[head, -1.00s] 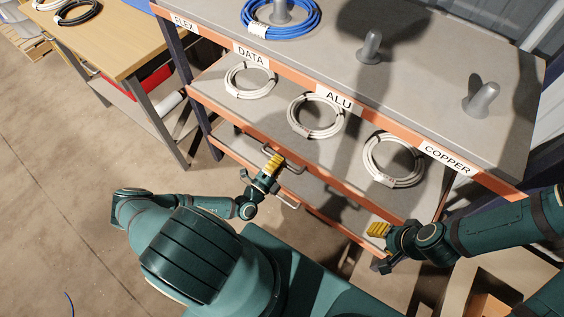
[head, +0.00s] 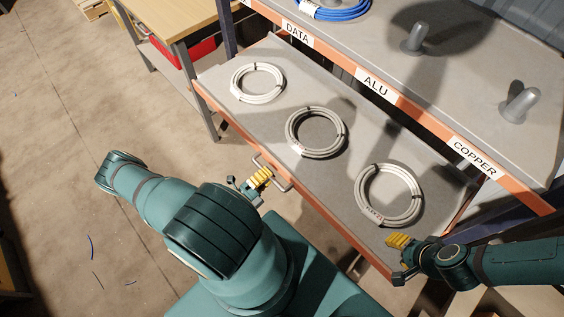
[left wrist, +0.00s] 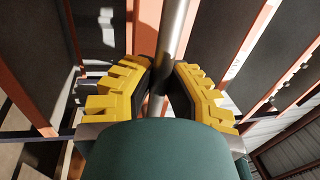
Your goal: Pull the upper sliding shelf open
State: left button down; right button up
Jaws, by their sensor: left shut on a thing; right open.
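The upper sliding shelf (head: 263,122) is a grey board with an orange front edge. It stands out from under the rack's top in the head view, with three white cable coils on it. A metal bar handle (head: 285,184) sits on its front edge. My left gripper (head: 262,176), with yellow fingers, is at this handle. In the left wrist view its fingers close around the metal bar (left wrist: 174,35). My right gripper (head: 397,241) is open near the right end of the shelf's front edge, with nothing seen between its fingers.
The rack's top (head: 455,85) carries a blue coil (head: 335,8), grey posts and labels DATA, ALU and COPPER. A wooden table (head: 185,15) with a red bin (head: 185,50) stands at the upper left. The floor at the left is mostly clear, with a few cable scraps.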

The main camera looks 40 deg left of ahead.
pick_arm(q)
jog(key=shift+r+v, duration=0.2)
jog(key=shift+v, duration=0.95)
jog(key=shift+r+v, duration=0.25)
jog(key=shift+v, duration=0.85)
jog(key=shift+s, duration=0.1)
jog(key=c, duration=0.9)
grip_release()
jog(key=shift+c, duration=0.2)
jog(key=shift+s, duration=0.1)
jog(key=d+v, duration=0.1)
jog(key=v, duration=1)
jog(key=shift+s+a, duration=0.45)
jog(key=shift+a, duration=0.05)
